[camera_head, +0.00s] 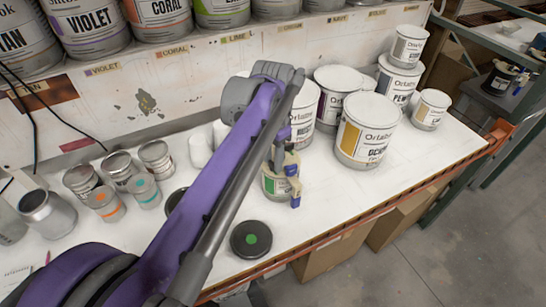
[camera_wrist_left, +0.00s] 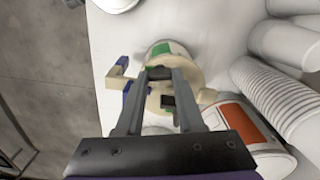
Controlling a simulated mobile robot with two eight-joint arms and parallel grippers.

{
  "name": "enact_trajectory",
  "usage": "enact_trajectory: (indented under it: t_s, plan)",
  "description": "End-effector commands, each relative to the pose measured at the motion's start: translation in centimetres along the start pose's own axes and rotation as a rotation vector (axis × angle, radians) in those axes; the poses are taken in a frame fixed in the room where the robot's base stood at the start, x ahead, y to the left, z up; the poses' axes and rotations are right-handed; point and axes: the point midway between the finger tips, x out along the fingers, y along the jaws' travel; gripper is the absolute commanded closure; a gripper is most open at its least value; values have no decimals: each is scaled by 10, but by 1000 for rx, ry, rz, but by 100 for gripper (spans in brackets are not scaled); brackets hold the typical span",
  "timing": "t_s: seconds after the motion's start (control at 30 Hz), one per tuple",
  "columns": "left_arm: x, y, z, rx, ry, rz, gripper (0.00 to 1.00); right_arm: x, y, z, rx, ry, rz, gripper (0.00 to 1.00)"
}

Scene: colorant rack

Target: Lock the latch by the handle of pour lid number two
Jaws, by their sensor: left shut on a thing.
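A cream pour lid (camera_head: 290,160) with blue parts sits on a small can with a green label (camera_head: 282,187), on the white bench near the middle of the head view. The lid also shows in the left wrist view (camera_wrist_left: 190,74), with a cream bracket and blue pieces at its left side. My left gripper (camera_wrist_left: 159,74) is over the lid, its two fingers shut on a small dark part there, which looks like the handle. In the head view, my purple arm hides much of this gripper. No number on the lid is readable. My right gripper is out of view.
A black round lid with a green dot (camera_head: 251,239) lies in front of the can. Large white cans, including an ochre-labelled one (camera_head: 367,130), stand close on the right. Small metal cans (camera_head: 120,168) stand left. The bench's orange front edge (camera_head: 330,240) is near.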

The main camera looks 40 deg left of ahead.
Motion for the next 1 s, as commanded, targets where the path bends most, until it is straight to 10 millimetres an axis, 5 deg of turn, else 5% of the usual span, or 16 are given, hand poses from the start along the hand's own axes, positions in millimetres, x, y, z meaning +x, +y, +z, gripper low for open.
enact_trajectory:
  t_s: [0.8, 0.83, 1.0]
  plan:
    - [0, 0, 0, 114, -1, 0, 100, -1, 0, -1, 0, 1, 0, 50]
    - [0, 0, 0, 114, -1, 0, 58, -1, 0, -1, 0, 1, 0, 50]
    - [0, 0, 0, 113, 0, 0, 50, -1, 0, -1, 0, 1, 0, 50]
